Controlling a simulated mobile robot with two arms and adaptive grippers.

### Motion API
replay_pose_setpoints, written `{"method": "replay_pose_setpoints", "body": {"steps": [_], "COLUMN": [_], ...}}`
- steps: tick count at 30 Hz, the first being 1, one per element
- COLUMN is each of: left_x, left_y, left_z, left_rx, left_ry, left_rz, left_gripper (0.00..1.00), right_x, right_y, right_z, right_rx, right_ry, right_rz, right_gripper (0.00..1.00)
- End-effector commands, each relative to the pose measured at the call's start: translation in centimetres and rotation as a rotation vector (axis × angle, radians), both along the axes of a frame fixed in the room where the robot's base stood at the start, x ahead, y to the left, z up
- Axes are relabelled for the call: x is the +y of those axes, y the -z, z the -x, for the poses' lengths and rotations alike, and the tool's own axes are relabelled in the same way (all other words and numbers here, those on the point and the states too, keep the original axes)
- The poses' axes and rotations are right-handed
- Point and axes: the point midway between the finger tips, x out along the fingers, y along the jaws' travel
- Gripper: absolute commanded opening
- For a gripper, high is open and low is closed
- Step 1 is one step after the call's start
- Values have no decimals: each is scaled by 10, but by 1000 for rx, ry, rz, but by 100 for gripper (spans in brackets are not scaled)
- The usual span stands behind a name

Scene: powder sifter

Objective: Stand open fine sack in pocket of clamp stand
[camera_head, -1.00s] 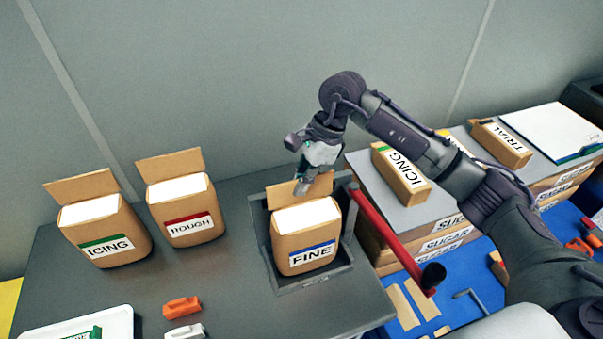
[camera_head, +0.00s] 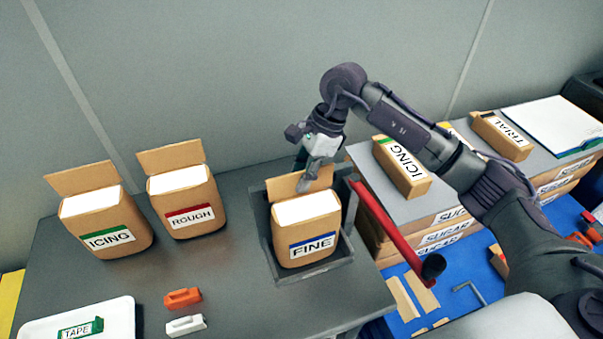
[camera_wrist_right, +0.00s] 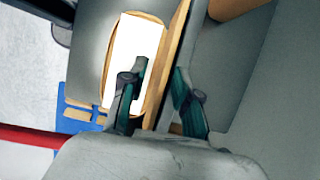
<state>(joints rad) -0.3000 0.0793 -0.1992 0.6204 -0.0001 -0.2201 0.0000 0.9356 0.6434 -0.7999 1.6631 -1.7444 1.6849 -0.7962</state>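The fine sack (camera_head: 305,232) is a brown paper bag with a blue-striped FINE label, its top open on white contents. It stands roughly upright inside the dark tray-like pocket of the clamp stand (camera_head: 349,245). Its back flap (camera_head: 286,186) is raised. My right gripper (camera_head: 308,178) is above the back of the sack, at the flap. In the right wrist view, its two fingers (camera_wrist_right: 159,85) are apart, with the flap edge between them and one finger over the white top. My left gripper is out of view.
The icing sack (camera_head: 108,228) and rough sack (camera_head: 190,205) stand open to the left. A red lever (camera_head: 392,228) with a black knob slants beside the stand. Orange and white clips (camera_head: 183,298) and a white tray (camera_head: 110,325) lie in front. Sugar boxes (camera_head: 440,237) are on the right.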

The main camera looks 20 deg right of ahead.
Motion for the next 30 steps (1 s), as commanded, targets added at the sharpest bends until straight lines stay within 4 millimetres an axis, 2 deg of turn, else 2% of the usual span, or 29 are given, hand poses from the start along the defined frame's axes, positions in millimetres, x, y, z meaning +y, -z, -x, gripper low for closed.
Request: {"method": "replay_pose_setpoints", "body": {"steps": [1,5,12,18,23,30], "left_x": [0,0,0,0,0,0], "left_y": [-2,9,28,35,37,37], "left_z": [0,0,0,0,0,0], "left_rx": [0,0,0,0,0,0], "left_ry": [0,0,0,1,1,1], "left_rz": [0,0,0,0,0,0], "left_gripper": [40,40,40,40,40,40], "right_x": [-1,-9,-29,-41,-45,-46], "right_y": [-4,-19,-67,-99,-111,-113], "right_z": [0,-3,-5,-6,-5,-5], "right_rx": [-1,-6,-8,-4,-1,0], "right_ry": [0,3,2,2,0,0], "right_rz": [0,0,0,0,-1,0], "right_gripper": [31,31,31,31,31,31]}}
